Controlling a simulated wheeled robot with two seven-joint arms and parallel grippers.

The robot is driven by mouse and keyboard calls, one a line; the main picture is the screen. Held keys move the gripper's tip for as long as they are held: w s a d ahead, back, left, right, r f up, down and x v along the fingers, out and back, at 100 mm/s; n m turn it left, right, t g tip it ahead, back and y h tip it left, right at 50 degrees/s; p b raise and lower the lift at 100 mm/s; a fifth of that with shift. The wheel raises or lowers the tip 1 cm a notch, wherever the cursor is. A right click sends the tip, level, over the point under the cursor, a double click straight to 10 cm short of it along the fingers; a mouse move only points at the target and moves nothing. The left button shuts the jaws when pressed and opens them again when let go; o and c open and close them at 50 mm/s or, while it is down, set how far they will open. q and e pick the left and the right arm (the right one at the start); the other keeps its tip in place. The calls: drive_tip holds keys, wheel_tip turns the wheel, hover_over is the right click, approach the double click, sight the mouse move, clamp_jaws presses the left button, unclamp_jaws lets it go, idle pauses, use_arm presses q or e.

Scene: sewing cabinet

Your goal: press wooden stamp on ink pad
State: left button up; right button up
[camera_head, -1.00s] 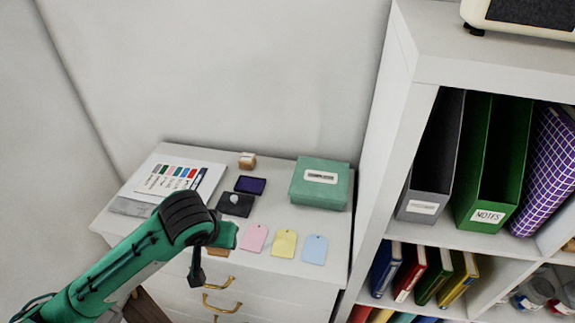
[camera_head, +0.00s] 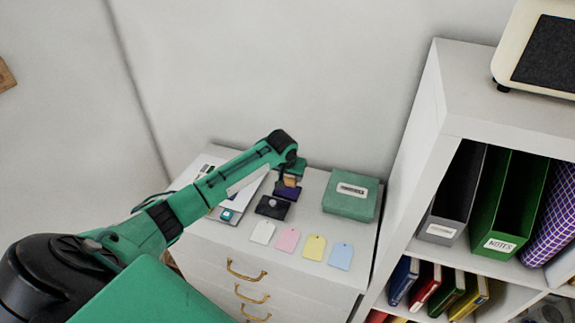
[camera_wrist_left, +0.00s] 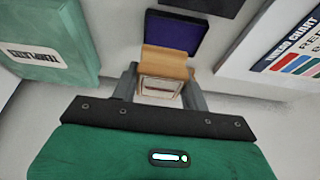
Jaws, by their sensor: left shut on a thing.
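The wooden stamp (camera_head: 291,181) is a small tan block at the back of the white cabinet top, just behind the purple ink pad (camera_head: 287,192). My left gripper (camera_head: 290,174) is shut on the stamp, with its arm reaching in from the left. In the left wrist view, the stamp (camera_wrist_left: 165,64) sits between the two grey fingers (camera_wrist_left: 161,88). The ink pad (camera_wrist_left: 175,33) lies open just beyond it, with its purple surface partly covered by the stamp. I cannot tell whether the stamp is lifted or touches the cabinet. My right gripper is not in view.
A green box (camera_head: 350,196) stands right of the pad. A dark pad with a round pale knob (camera_head: 272,207) lies in front. White, pink, yellow and blue tags line the front. A colour chart (camera_wrist_left: 290,50) lies beside the pad. Shelves (camera_head: 445,110) stand right.

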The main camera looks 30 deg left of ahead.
sight(287, 191)
use_arm(q)
drive_tip(key=shift+w+a, duration=0.25)
drive_tip(key=shift+a, duration=0.35)
drive_tip(key=shift+w+a+f, duration=0.1)
drive_tip(key=shift+a+f, duration=0.05)
drive_tip(key=shift+a, duration=0.15)
drive_tip(key=shift+f+b, duration=2)
drive_tip(key=shift+b, duration=0.05)
drive_tip(key=shift+f+b, duration=0.6)
drive_tip(key=shift+b, duration=0.05)
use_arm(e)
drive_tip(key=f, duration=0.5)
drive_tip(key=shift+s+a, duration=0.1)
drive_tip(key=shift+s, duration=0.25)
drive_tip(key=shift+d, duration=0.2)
use_arm(q)
drive_tip(key=shift+f, duration=0.25)
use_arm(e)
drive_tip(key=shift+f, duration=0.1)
use_arm(q)
drive_tip(key=shift+f, duration=0.1)
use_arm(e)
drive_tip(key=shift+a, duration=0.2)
